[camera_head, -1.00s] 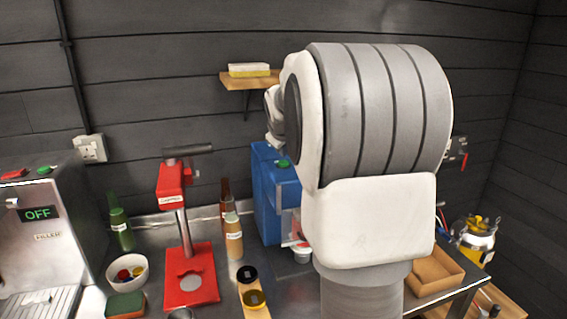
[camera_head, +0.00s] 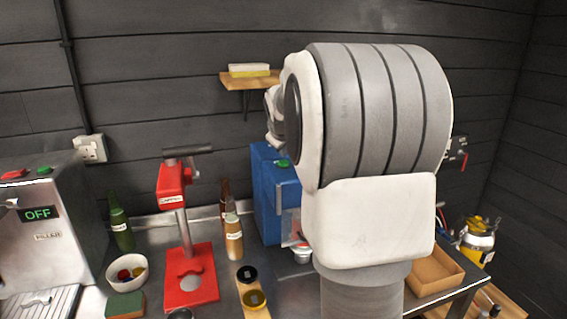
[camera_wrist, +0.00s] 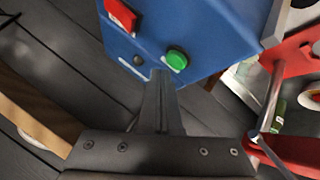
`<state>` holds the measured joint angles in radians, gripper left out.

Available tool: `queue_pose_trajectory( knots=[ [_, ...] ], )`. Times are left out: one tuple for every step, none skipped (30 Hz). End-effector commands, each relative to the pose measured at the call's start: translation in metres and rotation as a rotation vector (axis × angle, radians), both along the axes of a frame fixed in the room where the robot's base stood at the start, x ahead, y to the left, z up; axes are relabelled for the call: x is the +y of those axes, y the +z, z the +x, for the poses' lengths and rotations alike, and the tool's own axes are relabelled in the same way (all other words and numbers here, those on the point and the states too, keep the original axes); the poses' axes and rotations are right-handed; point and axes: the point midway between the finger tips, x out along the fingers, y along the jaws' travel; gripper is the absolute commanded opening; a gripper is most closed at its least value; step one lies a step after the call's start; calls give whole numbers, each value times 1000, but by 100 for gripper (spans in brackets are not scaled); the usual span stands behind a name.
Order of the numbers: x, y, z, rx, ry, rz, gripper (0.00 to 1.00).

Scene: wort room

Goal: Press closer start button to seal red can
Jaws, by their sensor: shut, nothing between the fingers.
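The blue closer (camera_head: 268,205) stands against the back wall, partly hidden by my arm in the head view. My gripper (camera_wrist: 161,76) is shut and empty. Its fingertips appear just left of and below the green button in the wrist view; I cannot tell whether they touch the closer. A small silvery thing (camera_head: 302,256) shows at the closer's base, partly hidden. I cannot make out a red can.
A red capper (camera_head: 190,275) stands left of the closer, with bottles (camera_head: 233,240) between them. The filler (camera_head: 45,240) is at far left. An open brown box (camera_head: 432,275) is at right.

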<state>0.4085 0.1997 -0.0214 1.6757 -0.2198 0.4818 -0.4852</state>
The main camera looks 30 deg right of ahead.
Motion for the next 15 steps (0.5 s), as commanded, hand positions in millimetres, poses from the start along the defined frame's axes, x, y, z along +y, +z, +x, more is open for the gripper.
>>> queue_pose_trajectory(
  knots=[
    [0, 0, 0, 0, 0, 0, 0],
    [0, 0, 0, 0, 0, 0, 0],
    [0, 0, 0, 0, 0, 0, 0],
    [0, 0, 0, 0, 0, 0, 0],
    [0, 0, 0, 0, 0, 0, 0],
    [0, 0, 0, 0, 0, 0, 0],
    [0, -1, 0, 0, 0, 0, 0],
    [0, -1, 0, 0, 0, 0, 0],
    [0, -3, 0, 0, 0, 0, 0],
    [0, -4, 0, 0, 0, 0, 0],
    [0, -5, 0, 0, 0, 0, 0],
    [0, -7, 0, 0, 0, 0, 0],
    [0, -8, 0, 0, 0, 0, 0],
    [0, -9, 0, 0, 0, 0, 0],
    [0, -9, 0, 0, 0, 0, 0]
  ],
)
